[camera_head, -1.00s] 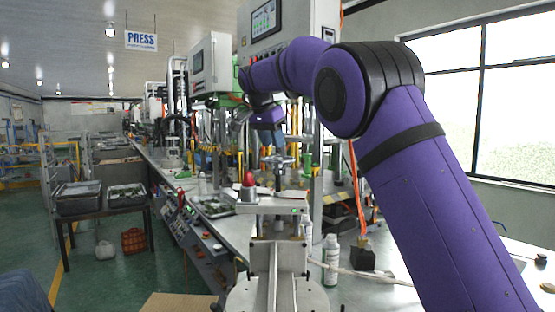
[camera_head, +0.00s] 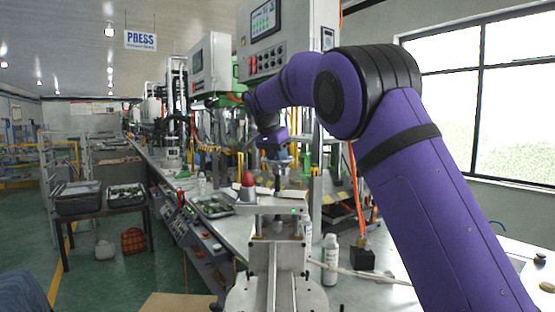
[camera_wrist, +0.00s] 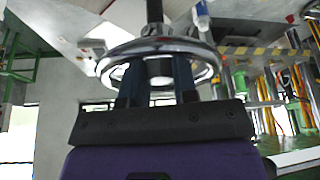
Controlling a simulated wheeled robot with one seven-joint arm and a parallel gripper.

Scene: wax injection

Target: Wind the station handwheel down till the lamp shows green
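The chrome handwheel (camera_wrist: 158,62) fills the upper middle of the wrist view, its dark spindle running up from the hub. My gripper (camera_wrist: 158,78) reaches into the wheel with its two dark fingers apart, one on each side of the hub. Whether the fingers touch the hub or rim is unclear. In the head view the handwheel (camera_head: 279,161) is small, just below my gripper (camera_head: 276,150), above the station (camera_head: 272,207). A red dome (camera_head: 248,179) sits on the station's left. A small green spot (camera_head: 293,211) shows on its crossbar; I cannot tell which is the lamp.
A white bottle (camera_head: 330,260) and a black block (camera_head: 362,258) stand on the bench to the right of the station. A tray of parts (camera_head: 212,207) lies to its left. Control boxes (camera_head: 278,42) hang behind my arm.

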